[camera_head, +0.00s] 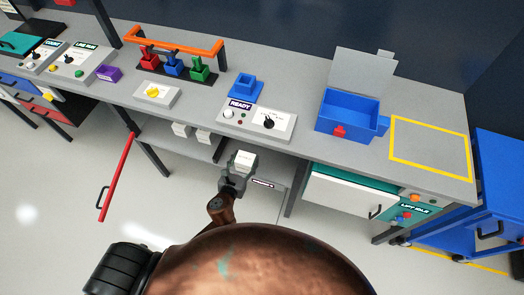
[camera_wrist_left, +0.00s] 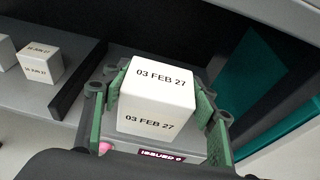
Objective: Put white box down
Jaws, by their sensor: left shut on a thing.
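The white box (camera_head: 244,160) is between the fingers of my left gripper (camera_head: 237,174), in front of the workbench and below its top. In the left wrist view the white box (camera_wrist_left: 157,98) reads "03 FEB 27" on two faces. The green-padded fingers of the left gripper (camera_wrist_left: 160,108) are shut on its sides. A grey surface with a label "ISSUED 0" (camera_wrist_left: 162,156) lies behind and below the box. I cannot tell whether the box touches that surface. My right gripper is not in view.
Two other white boxes (camera_head: 180,129) stand on the lower shelf left of my gripper; one (camera_wrist_left: 40,64) reads "10 JUN 27". A dark divider (camera_wrist_left: 78,88) separates them from the held box. The bench top (camera_head: 300,150) is above. A white-fronted drawer (camera_head: 345,190) is right.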

